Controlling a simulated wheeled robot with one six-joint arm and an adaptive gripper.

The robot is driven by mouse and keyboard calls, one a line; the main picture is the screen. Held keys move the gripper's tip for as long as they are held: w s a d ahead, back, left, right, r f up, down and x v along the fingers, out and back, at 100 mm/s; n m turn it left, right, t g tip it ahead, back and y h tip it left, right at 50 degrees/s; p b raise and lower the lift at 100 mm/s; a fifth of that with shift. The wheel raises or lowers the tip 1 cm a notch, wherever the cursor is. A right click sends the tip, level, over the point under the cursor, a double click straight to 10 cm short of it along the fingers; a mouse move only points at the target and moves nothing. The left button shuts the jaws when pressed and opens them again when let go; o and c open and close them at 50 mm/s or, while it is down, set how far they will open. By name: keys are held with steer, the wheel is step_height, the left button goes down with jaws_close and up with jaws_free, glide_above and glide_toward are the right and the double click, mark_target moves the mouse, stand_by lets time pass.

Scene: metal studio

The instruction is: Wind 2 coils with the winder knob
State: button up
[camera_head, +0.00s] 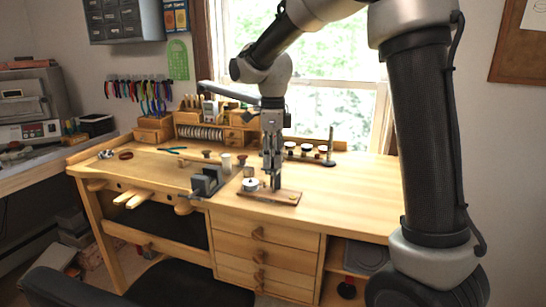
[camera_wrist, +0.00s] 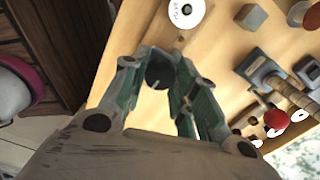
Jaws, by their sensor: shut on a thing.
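The winder is a low wooden board (camera_head: 287,198) near the front edge of the bench, with a white round dial (camera_head: 251,184) on its left part. In the wrist view the white dial (camera_wrist: 187,11) is cut off by the top edge. My gripper (camera_head: 274,184) points down over the board, right of the dial. In the wrist view my gripper (camera_wrist: 165,78) has its green-grey fingers closed around a dark round knob (camera_wrist: 159,70). The knob's sides are partly hidden by the fingers, and I cannot tell how far it is turned.
A grey vise-like block (camera_head: 207,181) stands left of the winder. Behind are small round pieces (camera_head: 306,148) and an upright rod (camera_head: 331,146) on a base. A wooden organizer (camera_head: 215,122) stands at the back. The bench's right part is clear. A red ball (camera_wrist: 276,119) shows in the wrist view.

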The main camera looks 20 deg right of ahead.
mark_target(273, 159)
steer(key=shift+r+m, duration=0.1)
steer(key=shift+m, duration=0.9)
steer(key=o, duration=1)
step_height(273, 159, up, 12)
steer(key=shift+f, duration=0.1)
